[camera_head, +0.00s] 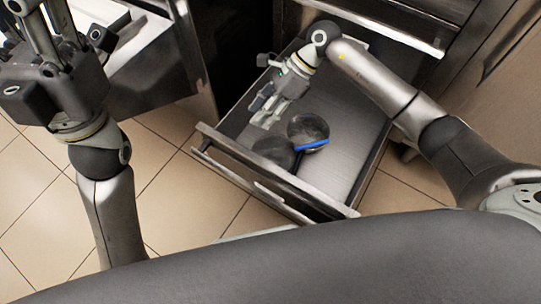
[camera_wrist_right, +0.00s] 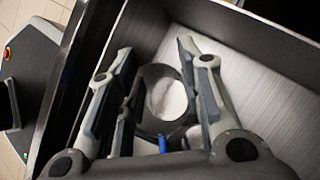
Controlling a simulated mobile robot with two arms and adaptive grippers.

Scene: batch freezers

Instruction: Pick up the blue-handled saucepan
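The blue-handled saucepan (camera_head: 306,127) sits inside an open metal drawer (camera_head: 343,170). It is round and dark, and its blue handle (camera_head: 313,145) points right. No grip on the pan shows. My left gripper (camera_head: 46,38) is at the top left, fingers partly cut off.
The drawer's right part is bare. Dark cabinets stand behind and left of the drawer. Tiled floor (camera_head: 180,207) is clear in front.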

